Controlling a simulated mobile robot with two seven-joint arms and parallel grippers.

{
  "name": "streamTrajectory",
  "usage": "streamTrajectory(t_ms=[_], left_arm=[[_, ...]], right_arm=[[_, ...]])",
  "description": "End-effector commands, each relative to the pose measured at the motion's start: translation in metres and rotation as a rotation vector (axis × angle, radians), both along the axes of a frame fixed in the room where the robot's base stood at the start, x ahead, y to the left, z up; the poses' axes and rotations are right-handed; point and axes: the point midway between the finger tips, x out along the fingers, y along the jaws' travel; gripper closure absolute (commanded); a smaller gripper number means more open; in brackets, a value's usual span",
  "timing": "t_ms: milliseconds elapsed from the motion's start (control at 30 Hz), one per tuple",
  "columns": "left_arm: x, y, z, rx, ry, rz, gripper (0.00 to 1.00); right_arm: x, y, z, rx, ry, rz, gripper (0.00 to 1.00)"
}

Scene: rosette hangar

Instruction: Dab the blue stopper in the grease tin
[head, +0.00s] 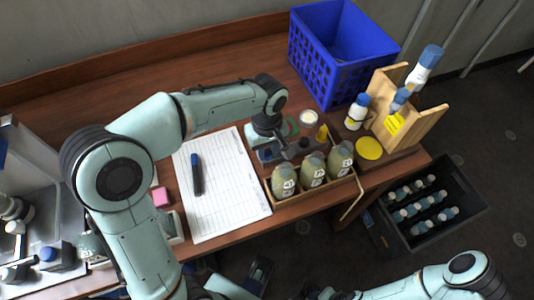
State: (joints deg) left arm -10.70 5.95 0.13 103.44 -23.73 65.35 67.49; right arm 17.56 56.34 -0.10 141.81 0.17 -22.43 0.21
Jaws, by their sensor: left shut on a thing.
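My left gripper (267,153) points down over the table at the back-left end of the bottle tray. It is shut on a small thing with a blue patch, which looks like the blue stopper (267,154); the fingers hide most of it. A small round open tin with pale contents, which looks like the grease tin (309,118), stands behind and right of the gripper, apart from it.
A wooden tray (318,190) holds three greenish bottles (312,170). A yellow stopper (322,132) and a dark one stand behind them. A yellow disc (369,149), white bottle (357,112) and wooden rack (425,118) are at right. A blue crate (335,75) stands behind; a paper sheet (228,195) lies left.

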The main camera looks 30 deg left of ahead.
Motion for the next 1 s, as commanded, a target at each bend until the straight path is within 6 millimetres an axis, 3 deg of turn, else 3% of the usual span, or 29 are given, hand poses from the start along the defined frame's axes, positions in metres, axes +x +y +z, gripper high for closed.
streamTrajectory(t_ms=[1000], left_arm=[[0.000, 0.000, 0.041, 0.000, 0.000, 0.000, 0.93]], right_arm=[[0.009, 0.000, 0.034, 0.000, -0.012, 0.000, 0.57]])
